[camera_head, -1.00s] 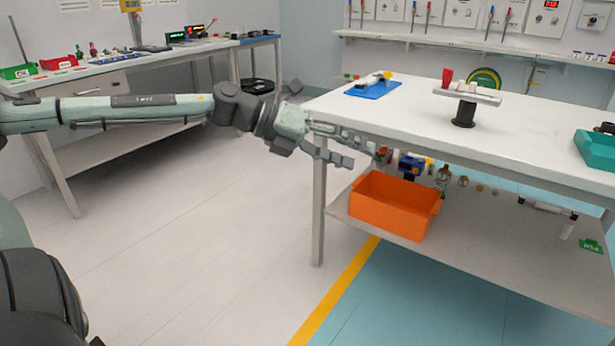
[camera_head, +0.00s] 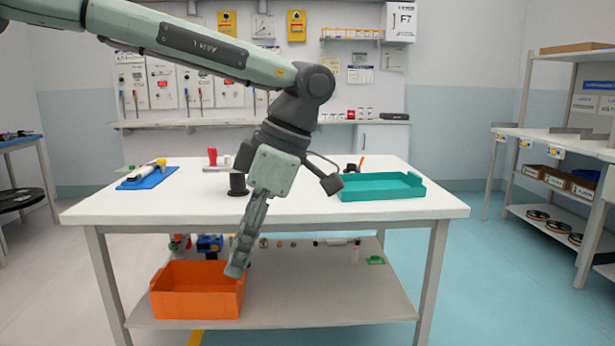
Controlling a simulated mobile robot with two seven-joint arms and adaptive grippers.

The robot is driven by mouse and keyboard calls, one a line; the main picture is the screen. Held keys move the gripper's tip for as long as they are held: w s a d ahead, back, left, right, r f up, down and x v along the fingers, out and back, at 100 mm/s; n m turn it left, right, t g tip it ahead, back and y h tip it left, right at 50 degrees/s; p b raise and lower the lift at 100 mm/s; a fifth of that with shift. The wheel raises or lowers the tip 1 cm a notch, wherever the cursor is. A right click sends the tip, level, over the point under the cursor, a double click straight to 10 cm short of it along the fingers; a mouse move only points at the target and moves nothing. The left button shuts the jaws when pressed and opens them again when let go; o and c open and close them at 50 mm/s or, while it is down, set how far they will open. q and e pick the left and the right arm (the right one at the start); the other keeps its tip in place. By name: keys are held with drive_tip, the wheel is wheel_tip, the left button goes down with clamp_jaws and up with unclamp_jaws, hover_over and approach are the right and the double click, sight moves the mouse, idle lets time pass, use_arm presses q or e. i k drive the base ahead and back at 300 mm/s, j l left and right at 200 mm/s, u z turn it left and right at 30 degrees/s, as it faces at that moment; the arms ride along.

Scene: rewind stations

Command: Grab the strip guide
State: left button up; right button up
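A pale bar with a red upright part (camera_head: 213,157) on it, on or behind a black round stand (camera_head: 238,184), is on the white table, left of its middle. It may be the strip guide; I cannot be sure. My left arm hides its right part. My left gripper (camera_head: 236,268) hangs in front of the table with its fingers pointing down, nearer to me than the bar. Its fingers overlap from this side, so their gap does not show. Nothing is visibly held. My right gripper is not in view.
The white table (camera_head: 380,205) bears a blue tray (camera_head: 130,184) with a white tool at left and a teal tray (camera_head: 412,188) at right. An orange bin (camera_head: 195,303) and several small things are on its lower shelf. Shelving (camera_head: 560,140) stands at right. Floor is clear right of the table.

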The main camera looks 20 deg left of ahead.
sight(237, 179)
drive_tip(key=z, duration=0.95)
drive_tip(key=j+z, duration=0.1)
drive_tip(key=z, duration=0.35)
drive_tip(key=i+z, duration=0.1)
drive_tip(key=z, duration=0.35)
drive_tip(key=j+z, duration=0.1)
drive_tip(key=z, duration=1.3)
drive_tip(key=j+z, duration=0.1)
drive_tip(key=z, duration=0.35)
drive_tip(key=k+j+z, duration=0.15)
drive_tip(key=z, duration=0.2)
drive_tip(key=k+j+z, duration=0.1)
drive_tip(key=z, duration=0.25)
drive_tip(key=k+z, duration=0.35)
drive_tip(key=k+u, duration=0.55)
drive_tip(key=u, duration=0.2)
drive_tip(key=k+j+u, duration=0.1)
drive_tip(key=k+u, duration=0.25)
drive_tip(key=u, duration=0.5)
drive_tip(key=j+u, duration=0.1)
drive_tip(key=u, duration=0.4)
drive_tip(key=k+u, duration=0.1)
drive_tip(key=u, duration=0.4)
drive_tip(key=j+u, duration=0.1)
drive_tip(key=u, duration=0.85)
drive_tip(key=j+u, duration=0.15)
drive_tip(key=u, duration=0.85)
